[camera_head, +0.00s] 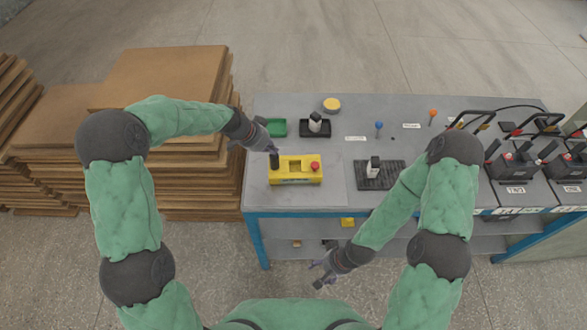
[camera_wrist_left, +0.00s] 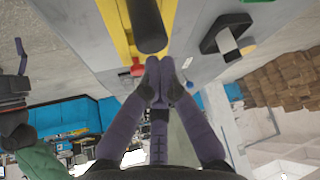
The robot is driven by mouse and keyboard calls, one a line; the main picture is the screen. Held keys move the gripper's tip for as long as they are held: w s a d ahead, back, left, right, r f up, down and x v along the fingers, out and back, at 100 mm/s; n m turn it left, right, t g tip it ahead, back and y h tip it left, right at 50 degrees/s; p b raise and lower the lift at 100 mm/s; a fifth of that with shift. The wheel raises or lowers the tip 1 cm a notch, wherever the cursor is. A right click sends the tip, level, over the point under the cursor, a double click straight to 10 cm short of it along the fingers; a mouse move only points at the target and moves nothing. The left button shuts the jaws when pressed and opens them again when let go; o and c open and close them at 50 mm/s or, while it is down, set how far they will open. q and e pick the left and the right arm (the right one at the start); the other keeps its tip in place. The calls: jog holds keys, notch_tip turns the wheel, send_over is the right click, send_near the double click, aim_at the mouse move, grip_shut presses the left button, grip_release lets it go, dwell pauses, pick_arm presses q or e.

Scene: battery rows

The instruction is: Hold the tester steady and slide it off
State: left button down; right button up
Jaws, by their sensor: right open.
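The yellow tester (camera_head: 294,179) lies on the near left part of the grey table, with a red button at its right and a black upright post (camera_head: 274,161) at its left end. My left gripper (camera_head: 268,147) is just above that post. In the left wrist view its fingertips (camera_wrist_left: 160,76) meet with nothing visible between them, and the post (camera_wrist_left: 148,25) shows just past them with part of the yellow tester (camera_wrist_left: 115,25) behind. Contact with the post cannot be told. My right gripper (camera_head: 319,277) is open and empty, in front of the table and away from the tester.
A black ribbed tray (camera_head: 394,180) with a battery-like block (camera_head: 373,166) lies right of the tester. Behind are a green tray (camera_head: 276,128), a black tray (camera_head: 305,133) and a yellow disc (camera_head: 331,104). Black devices with cables (camera_head: 516,165) fill the right end. Brown boards (camera_head: 165,75) are stacked left.

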pick_arm(q)
jog(key=shift+f+b, duration=0.65)
pick_arm(e)
jog(key=shift+f, duration=0.65)
pick_arm(q)
jog(key=shift+s+f, duration=0.15)
jog(key=shift+s, duration=0.05)
dwell(0.7)
